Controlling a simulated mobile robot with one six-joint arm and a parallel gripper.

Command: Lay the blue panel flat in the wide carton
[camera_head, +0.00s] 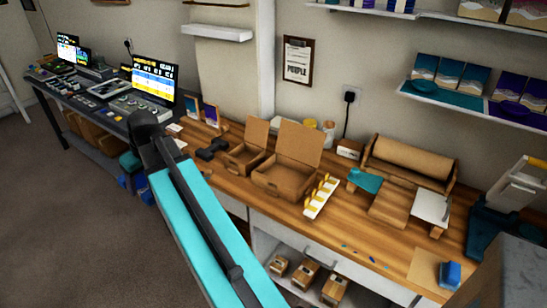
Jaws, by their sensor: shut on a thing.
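The wide carton (278,184) stands open on the wooden bench, its lid raised at the back, and its inside looks empty. A narrower open carton (241,160) stands to its left. A small blue-fronted panel (192,109) stands upright at the back of the bench, beside a purple one; I cannot tell if it is the task's panel. My arm rises from the bottom edge to a dark joint at the left. I cannot make out my gripper or anything in it. Small blue and teal shapes show beside the arm, too unclear to name.
A white rack with yellow pegs (320,196) stands right of the wide carton. A brown paper roll (410,160) and a blue block (450,274) are farther right. Panels stand on the wall shelf (470,108). Screens and consoles fill the left desk.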

